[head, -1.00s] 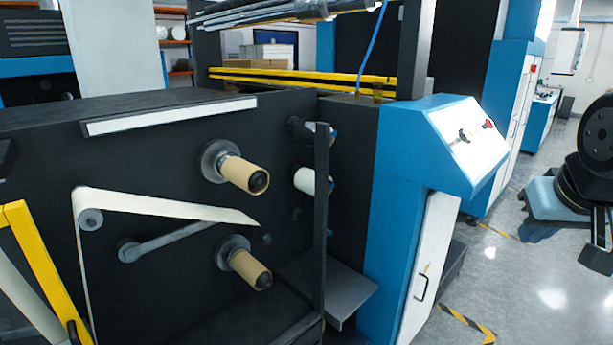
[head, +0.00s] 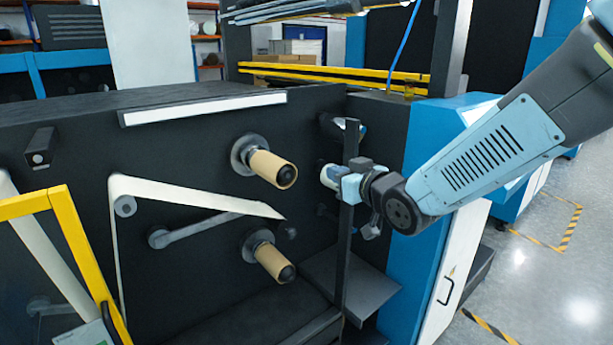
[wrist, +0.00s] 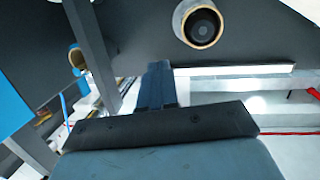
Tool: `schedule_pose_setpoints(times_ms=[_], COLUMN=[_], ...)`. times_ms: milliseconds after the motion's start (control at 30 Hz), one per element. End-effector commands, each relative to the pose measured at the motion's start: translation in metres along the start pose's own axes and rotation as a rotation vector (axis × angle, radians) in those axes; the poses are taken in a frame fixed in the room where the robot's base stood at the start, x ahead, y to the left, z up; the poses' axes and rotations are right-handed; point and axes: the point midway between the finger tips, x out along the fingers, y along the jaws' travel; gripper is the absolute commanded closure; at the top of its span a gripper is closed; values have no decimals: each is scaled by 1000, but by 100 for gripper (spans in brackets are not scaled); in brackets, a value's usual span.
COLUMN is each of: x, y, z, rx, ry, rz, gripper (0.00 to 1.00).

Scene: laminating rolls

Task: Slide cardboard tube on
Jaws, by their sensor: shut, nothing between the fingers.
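Two tan cardboard tubes sit around dark spindles on the machine's black side panel in the head view: an upper tube (head: 273,168) and a lower tube (head: 274,262). Both stick out toward the front right. My gripper (head: 347,186) is to the right of the upper tube, apart from it and near a dark upright post. In the wrist view my gripper (wrist: 158,72) is shut and empty. A cardboard tube (wrist: 179,22) shows nearly end-on above it, around a dark spindle core. Another tube end (wrist: 77,59) shows at the left.
The dark upright post (head: 348,235) stands close to my gripper. A white web (head: 190,194) runs across the panel to a point between the tubes. A grey shelf (head: 350,285) juts out below. The blue cabinet (head: 425,145) is behind my arm. Floor at the right is open.

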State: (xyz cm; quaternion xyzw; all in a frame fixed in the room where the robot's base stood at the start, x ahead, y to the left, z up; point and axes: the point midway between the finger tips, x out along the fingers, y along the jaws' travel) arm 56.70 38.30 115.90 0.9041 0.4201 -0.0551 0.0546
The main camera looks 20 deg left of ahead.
Motion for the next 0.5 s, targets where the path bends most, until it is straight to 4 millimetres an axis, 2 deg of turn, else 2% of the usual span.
schedule_pose_setpoints(times_ms=[33, 100, 200, 300, 500], x=[8, 14, 20, 22, 29], y=[-15, -31, -47, -54, -56], z=[1, -1, -3, -5, -7], rx=[11, 23, 36, 43, 44], ry=[33, 79, 124, 146, 151], rz=[-40, -82, -123, -141, -143], gripper=[100, 100, 100, 100, 100])
